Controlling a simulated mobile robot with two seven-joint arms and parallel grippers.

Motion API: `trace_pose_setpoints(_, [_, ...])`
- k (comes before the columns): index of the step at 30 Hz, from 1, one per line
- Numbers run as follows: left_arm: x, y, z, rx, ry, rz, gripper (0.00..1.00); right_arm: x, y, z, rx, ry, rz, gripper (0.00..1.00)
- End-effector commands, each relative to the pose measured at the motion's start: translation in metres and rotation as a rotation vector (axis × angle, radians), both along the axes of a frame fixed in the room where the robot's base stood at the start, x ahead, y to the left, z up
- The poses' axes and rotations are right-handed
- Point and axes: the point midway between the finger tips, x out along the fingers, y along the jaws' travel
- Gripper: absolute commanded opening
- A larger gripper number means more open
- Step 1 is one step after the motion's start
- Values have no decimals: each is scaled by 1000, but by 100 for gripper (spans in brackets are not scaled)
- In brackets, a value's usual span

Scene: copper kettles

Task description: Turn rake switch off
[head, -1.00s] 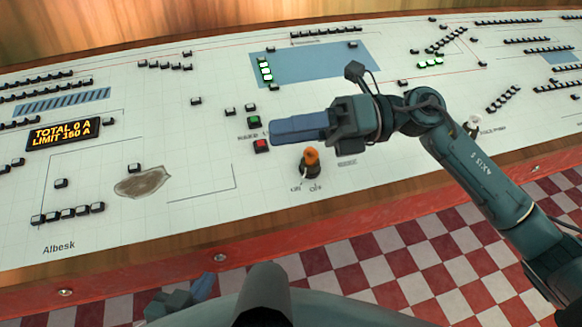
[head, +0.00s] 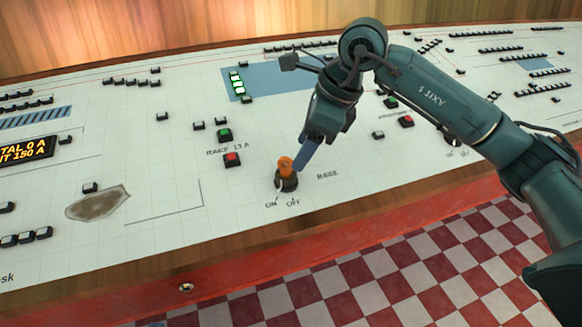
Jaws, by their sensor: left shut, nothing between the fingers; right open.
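The rake switch is an orange knob on a dark round base (head: 287,182), standing on the sloping white panel with ON and OFF printed below it. A pale mark on the base is on the ON side, but its exact direction is hard to tell. My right gripper (head: 300,165) reaches down from the upper right, open, with its blue fingers right at the orange knob. One finger hides the other, and I cannot tell whether they touch the knob. Only a sliver of my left gripper (head: 152,324) shows at the bottom edge, low and away from the panel.
A green button (head: 224,134) and a red button (head: 233,159) sit up and left of the switch. Another red button (head: 406,121) is to the right. An amber display (head: 25,149) is at the left edge. The panel's wooden front edge (head: 120,275) runs below the switch.

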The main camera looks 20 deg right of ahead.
Motion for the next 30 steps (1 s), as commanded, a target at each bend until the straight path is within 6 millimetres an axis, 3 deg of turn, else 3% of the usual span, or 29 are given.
trace_pose_setpoints(3, [0, 1, 0, 1, -5, 1, 0, 4, 9, -24, 1, 4, 2, 58])
trace_pose_setpoints(9, [0, 1, 1, 1, -10, 2, 0, 9, 18, -49, 1, 2, 1, 58])
trace_pose_setpoints(22, [0, 1, 1, 1, -14, 3, 0, 11, 21, -57, 2, -1, 1, 58])
trace_pose_setpoints(30, [-1, 1, 1, 1, -11, 3, 0, 11, 21, -57, 2, 0, 0, 36])
